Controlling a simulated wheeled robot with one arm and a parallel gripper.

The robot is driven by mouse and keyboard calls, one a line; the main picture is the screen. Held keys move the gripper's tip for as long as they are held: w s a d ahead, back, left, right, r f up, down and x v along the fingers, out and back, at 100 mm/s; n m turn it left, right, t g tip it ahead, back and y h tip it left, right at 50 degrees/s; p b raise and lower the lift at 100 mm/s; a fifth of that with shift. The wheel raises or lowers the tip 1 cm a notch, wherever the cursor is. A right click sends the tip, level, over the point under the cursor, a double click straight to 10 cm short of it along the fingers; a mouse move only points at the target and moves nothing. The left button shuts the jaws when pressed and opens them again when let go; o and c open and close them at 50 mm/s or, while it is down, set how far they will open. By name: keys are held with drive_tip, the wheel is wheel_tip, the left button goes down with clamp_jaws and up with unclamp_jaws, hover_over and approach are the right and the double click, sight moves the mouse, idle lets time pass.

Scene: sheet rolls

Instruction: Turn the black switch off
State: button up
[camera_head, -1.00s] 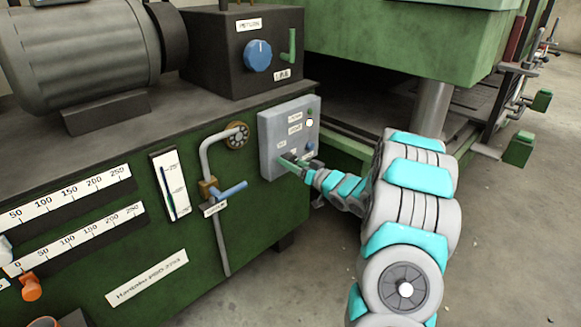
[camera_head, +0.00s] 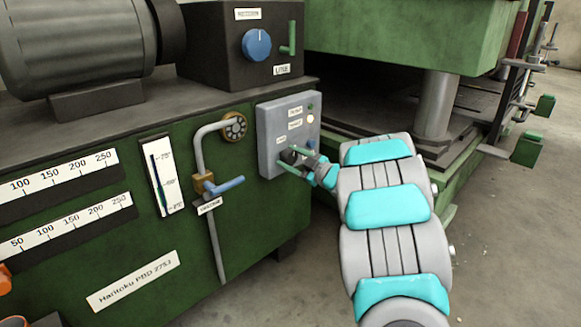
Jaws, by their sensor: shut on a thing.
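The grey control box (camera_head: 268,143) is fixed to the right end of the green machine's front. The black switch (camera_head: 289,156) sits low on its face, a small dark knob partly hidden by my gripper. My gripper (camera_head: 291,162) is at the lower part of the box, its thin greenish fingers on either side of the black switch and shut on it. The switch's exact angle is too small and too covered to tell. My grey and turquoise arm reaches in from the lower right.
A pipe with a blue-handled valve (camera_head: 224,186) stands to the left. A dark box with a blue knob (camera_head: 257,45) is above. The floor at right is clear.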

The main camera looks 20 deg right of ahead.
drive_tip(key=shift+n+b, duration=1.3)
drive_tip(key=shift+n, duration=0.4)
drive_tip(key=o, duration=1.4)
drive_tip(key=shift+a, duration=0.1)
drive_tip(key=v, duration=0.7)
drive_tip(key=shift+s+d+p, duration=0.2)
drive_tip(key=shift+s+p, duration=0.15)
drive_tip(key=shift+r, duration=0.1)
